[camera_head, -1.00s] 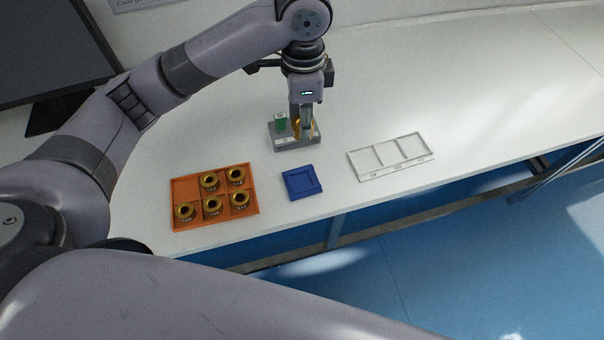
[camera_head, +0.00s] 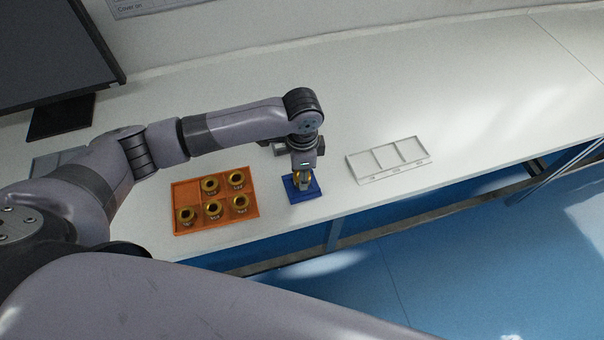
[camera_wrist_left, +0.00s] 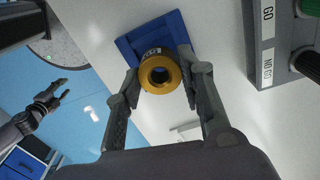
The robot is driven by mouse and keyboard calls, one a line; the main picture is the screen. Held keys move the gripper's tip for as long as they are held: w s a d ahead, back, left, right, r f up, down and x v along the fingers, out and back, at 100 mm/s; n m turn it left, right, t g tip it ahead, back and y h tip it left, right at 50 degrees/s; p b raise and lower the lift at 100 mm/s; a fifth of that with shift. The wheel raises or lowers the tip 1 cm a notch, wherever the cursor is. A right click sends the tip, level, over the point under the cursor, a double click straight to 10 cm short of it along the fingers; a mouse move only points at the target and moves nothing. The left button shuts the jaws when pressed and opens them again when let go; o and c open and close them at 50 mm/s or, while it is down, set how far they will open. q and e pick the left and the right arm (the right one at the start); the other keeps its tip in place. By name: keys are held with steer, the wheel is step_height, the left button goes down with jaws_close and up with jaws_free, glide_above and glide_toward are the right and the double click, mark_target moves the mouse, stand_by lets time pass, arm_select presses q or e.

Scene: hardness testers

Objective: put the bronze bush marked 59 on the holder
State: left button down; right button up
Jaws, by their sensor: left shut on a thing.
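My left gripper (camera_head: 304,182) is shut on a bronze bush (camera_wrist_left: 160,74), gripping it from both sides. The bush shows a pale label on its side, too small to read surely. It is at the blue square holder (camera_head: 290,194), covering part of it. In the left wrist view the blue holder (camera_wrist_left: 128,48) shows behind the bush; I cannot tell whether they touch. My right gripper (camera_wrist_left: 62,90) shows at the left of the left wrist view, open and empty, well away from the bush.
An orange tray (camera_head: 182,195) with several bronze bushes and one empty compartment stands left of the holder. A white three-part tray (camera_head: 388,158) lies empty to the right. The grey GO / NO GO block (camera_wrist_left: 264,48) stands close by, hidden behind my arm in the head view.

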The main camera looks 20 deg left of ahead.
arm_select(q)
steer(key=shift+f, duration=0.8)
arm_select(e)
steer(key=shift+w, duration=0.1)
arm_select(q)
steer(key=shift+f, duration=0.1)
steer(key=c, duration=1.3)
jaws_free()
steer(key=shift+o, duration=1.2)
arm_select(e)
steer(key=shift+a, duration=0.2)
steer(key=shift+a, duration=0.1)
arm_select(q)
step_height(320, 180, up, 12)
steer(key=b, duration=0.1)
arm_select(e)
steer(key=shift+d+f, duration=0.25)
steer(key=shift+f, duration=0.3)
